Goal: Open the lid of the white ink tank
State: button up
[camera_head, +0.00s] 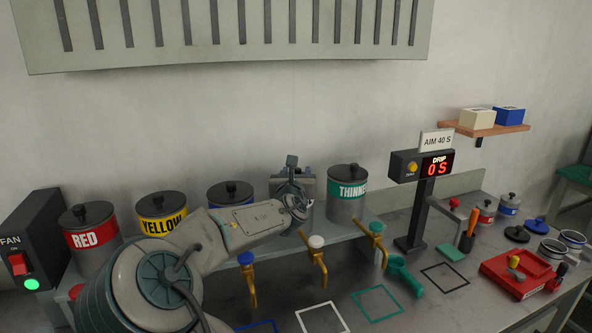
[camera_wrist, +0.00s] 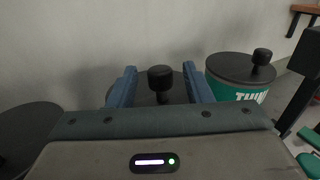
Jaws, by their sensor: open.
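The white ink tank stands in the row between the blue tank (camera_head: 229,192) and the thinner tank (camera_head: 346,190). My arm hides nearly all of it in the head view, and its label is not readable. In the wrist view its dark lid (camera_wrist: 178,82) with a round black knob (camera_wrist: 160,77) shows ahead. My gripper (camera_wrist: 160,88) is open, with one blue-grey finger on each side of the knob. I cannot tell whether either finger touches it. The lid appears to be on the tank.
Red (camera_head: 92,240) and yellow (camera_head: 163,216) tanks stand at the left on the same shelf. Taps, including a white-topped tap (camera_head: 317,256), hang along its front. A drip display (camera_head: 437,167) on a post stands right of the thinner tank. Coloured square outlines mark the bench.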

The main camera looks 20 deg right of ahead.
jog(key=shift+x, duration=1.05)
grip_shut()
